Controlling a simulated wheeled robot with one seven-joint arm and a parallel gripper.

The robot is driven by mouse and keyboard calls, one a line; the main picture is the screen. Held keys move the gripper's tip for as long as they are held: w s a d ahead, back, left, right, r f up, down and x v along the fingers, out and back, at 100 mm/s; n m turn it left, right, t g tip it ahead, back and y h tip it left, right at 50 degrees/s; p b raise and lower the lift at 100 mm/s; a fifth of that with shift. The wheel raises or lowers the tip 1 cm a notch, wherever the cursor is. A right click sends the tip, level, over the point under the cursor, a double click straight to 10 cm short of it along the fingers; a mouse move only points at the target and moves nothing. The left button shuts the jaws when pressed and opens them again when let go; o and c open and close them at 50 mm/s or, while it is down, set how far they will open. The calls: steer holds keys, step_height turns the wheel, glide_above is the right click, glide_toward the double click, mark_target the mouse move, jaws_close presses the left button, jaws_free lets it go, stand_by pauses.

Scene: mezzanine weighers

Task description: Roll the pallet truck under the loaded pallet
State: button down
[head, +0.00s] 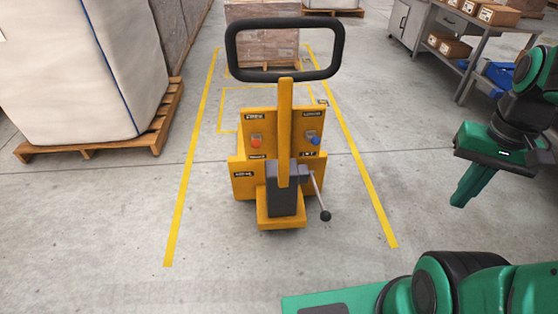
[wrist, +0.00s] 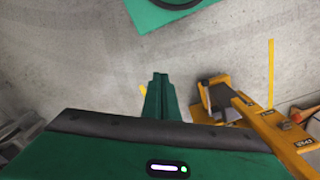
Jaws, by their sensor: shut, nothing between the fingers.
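The yellow pallet truck (head: 242,166) stands on the floor in the middle of the head view, its black loop handle (head: 232,50) upright toward me. A red button, a blue button and a lever with a black knob (head: 325,215) are on its near side. The truck also shows at the right of the wrist view (wrist: 270,128). The loaded pallet, stacked with brown boxes (head: 262,48), stands beyond the truck, partly hidden by the handle. My green gripper (head: 459,203) is shut and empty, to the right of the truck and apart from it; its fingers also show in the wrist view (wrist: 160,78).
Yellow floor lines (head: 190,175) run along both sides of the truck toward the pallet. A big white sack on a wooden pallet (head: 165,115) stands at left. A grey bench (head: 475,55) with cartons stands at back right. Floor between the lines looks clear.

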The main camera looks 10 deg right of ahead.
stand_by(0.3)
steer(key=c, duration=1.5)
jaws_free()
steer(key=shift+s+r+n, duration=0.1)
steer(key=shift+r+n, duration=0.2)
steer(key=w+a+r+n+t+h, duration=0.15)
steer(key=w+n+t, duration=0.25)
steer(key=w+n, duration=0.55)
steer(key=n+t+y, duration=0.7)
steer(key=n+t, duration=0.4)
steer(key=n, duration=0.7)
glide_toward(290, 24)
steer(key=w, duration=0.1)
steer(key=shift+m, duration=0.25)
steer(key=x, duration=1.1)
steer(key=shift+s+a, duration=0.1)
